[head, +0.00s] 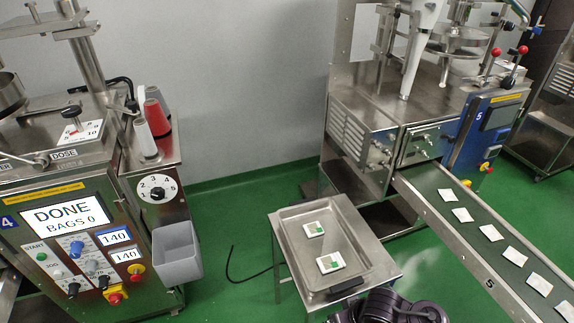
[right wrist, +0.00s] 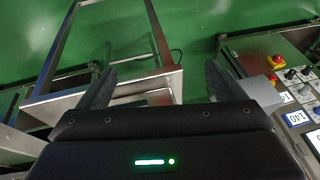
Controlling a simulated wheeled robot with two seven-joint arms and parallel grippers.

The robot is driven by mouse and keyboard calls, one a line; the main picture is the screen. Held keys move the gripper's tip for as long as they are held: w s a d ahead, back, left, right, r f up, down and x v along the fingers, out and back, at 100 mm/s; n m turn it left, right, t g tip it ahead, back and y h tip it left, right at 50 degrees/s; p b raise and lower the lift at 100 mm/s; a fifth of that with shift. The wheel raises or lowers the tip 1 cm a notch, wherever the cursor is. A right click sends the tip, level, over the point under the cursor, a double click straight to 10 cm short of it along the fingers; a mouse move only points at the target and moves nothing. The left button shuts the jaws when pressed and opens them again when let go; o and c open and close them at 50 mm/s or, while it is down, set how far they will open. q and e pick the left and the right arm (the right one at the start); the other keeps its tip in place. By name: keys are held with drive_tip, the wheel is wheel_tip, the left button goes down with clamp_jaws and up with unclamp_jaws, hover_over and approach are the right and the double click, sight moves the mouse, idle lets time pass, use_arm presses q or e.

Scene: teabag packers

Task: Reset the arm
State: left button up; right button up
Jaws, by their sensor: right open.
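My right gripper (right wrist: 160,76) is open in the right wrist view, its two dark fingers wide apart with nothing between them. Beyond the fingers are green floor and the metal frame and edge of a stand (right wrist: 150,95). In the head view a dark part of my arm (head: 388,308) shows at the bottom edge, just in front of the small steel table. The fingers cannot be made out there. My left gripper is in neither view.
A steel tray (head: 290,219) on the small table holds two square tea packets. Machine 4 (head: 140,205), its screen reading DONE, BAGS 0, stands left with a grey bin (head: 177,255). Machine 5 (head: 365,150) and its conveyor (head: 470,228) with several packets stand right. Green floor lies between.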

drive_tip(key=s+f+m+g+y, duration=0.1)
drive_tip(key=s+f, duration=0.5)
drive_tip(key=f, duration=0.6)
drive_tip(key=s+f+m, duration=0.1)
drive_tip(key=s+f, duration=0.4)
drive_tip(key=f, duration=0.6)
drive_tip(key=s+d+f+h, duration=0.1)
drive_tip(key=s+d+f, duration=0.2)
drive_tip(key=s, duration=0.3)
drive_tip(key=s+d+f+h, duration=0.1)
drive_tip(key=s+d+f, duration=0.2)
drive_tip(key=s+f, duration=0.2)
drive_tip(key=s+d+f+n+h, duration=0.1)
drive_tip(key=s+d+f, duration=0.2)
drive_tip(key=s, duration=0.5)
drive_tip(key=shift+d+f+g+h, duration=0.4)
